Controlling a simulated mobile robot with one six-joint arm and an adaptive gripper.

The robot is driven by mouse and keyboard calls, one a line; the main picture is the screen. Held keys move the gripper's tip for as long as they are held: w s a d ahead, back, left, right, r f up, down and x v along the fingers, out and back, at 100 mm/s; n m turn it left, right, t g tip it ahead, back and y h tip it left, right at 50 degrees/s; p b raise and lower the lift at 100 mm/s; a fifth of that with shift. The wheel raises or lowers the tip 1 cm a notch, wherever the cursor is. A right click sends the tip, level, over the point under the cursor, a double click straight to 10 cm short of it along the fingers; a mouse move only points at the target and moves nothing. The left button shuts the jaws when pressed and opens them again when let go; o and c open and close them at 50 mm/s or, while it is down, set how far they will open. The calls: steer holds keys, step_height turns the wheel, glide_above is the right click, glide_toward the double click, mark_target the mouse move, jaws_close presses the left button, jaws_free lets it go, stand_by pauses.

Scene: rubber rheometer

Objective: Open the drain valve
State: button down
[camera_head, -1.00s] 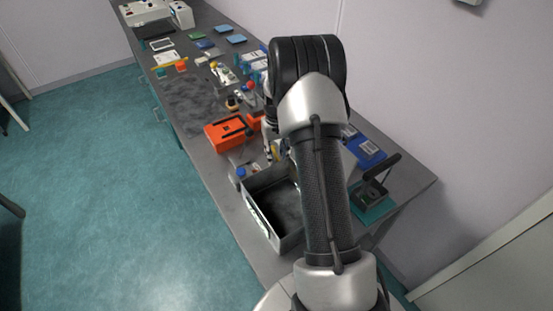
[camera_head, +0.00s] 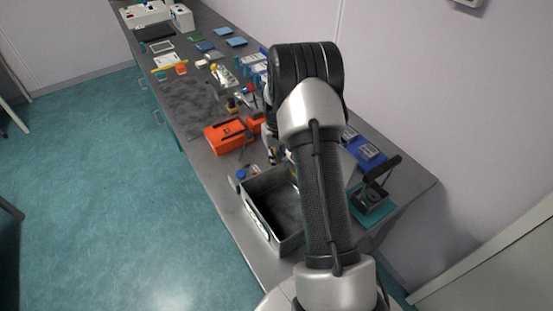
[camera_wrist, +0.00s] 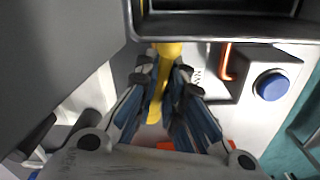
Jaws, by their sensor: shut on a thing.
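In the wrist view my gripper (camera_wrist: 162,72) is shut on a yellow lever (camera_wrist: 156,108), which looks like the drain valve's handle. Its blue-padded fingers lie on both sides of it. The lever runs from just below a grey open-topped box (camera_wrist: 230,33) down between the fingers. White bodywork with partly readable dark lettering lies behind. A round blue button (camera_wrist: 272,86) is to the right, with an orange-red bent strip between. In the head view my arm hides the gripper and lever; the grey box (camera_head: 262,220) is left of the arm.
An orange block (camera_head: 227,136) lies on the bench beyond the grey box. A small black device on a teal base (camera_head: 371,204) stands right of my arm. Blue packs (camera_head: 366,154) are behind it. The floor left of the bench is clear.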

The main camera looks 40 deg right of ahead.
steer(key=shift+n, duration=0.8)
steer(key=c, duration=1.7)
jaws_free()
step_height(320, 180, up, 12)
